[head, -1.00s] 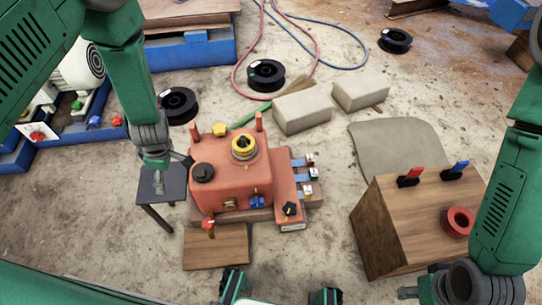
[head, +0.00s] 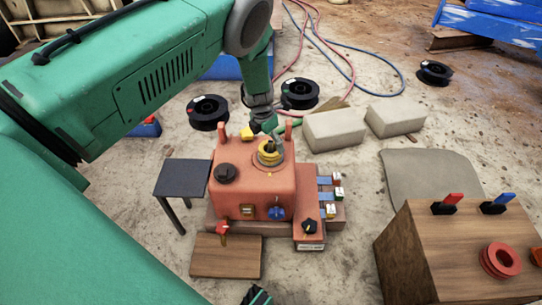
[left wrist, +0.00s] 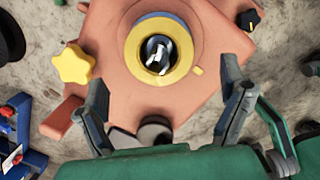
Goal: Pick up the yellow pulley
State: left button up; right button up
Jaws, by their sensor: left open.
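The yellow pulley (head: 270,158) sits on top of the red jaw crusher (head: 253,188), toward its back right. In the left wrist view the pulley (left wrist: 161,48) is a yellow ring with a dark centre and shiny metal inside. My left gripper (head: 268,134) points down just above the pulley and partly covers it in the head view. In the left wrist view my left gripper (left wrist: 165,78) has its fingers spread wide, with the pulley's lower part between them and nothing held. Contact cannot be told.
A yellow star knob (left wrist: 75,65) and a black knob (head: 225,173) stand close by on the crusher. A wooden box (head: 420,255) with red rings is at right, a small dark table (head: 183,178) at left. Grey blocks (head: 335,129) and black spools (head: 208,112) lie behind.

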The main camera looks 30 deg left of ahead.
aim_at(271, 150)
pick_arm(q)
jog(key=shift+w+d+f+b, duration=0.15)
jog(key=shift+d+f+b, duration=0.15)
jog(key=shift+f, duration=0.25)
jog(key=f, duration=0.1)
jog(key=f+b, duration=0.2)
jog(key=shift+w+a+f, duration=0.15)
jog(key=shift+w+f, duration=0.2)
jog(key=shift+f, duration=0.05)
jog(key=shift+w+a+f+b, duration=0.1)
jog(key=shift+f+b, duration=0.25)
jog(key=shift+r, duration=0.15)
jog(key=c, duration=1.8)
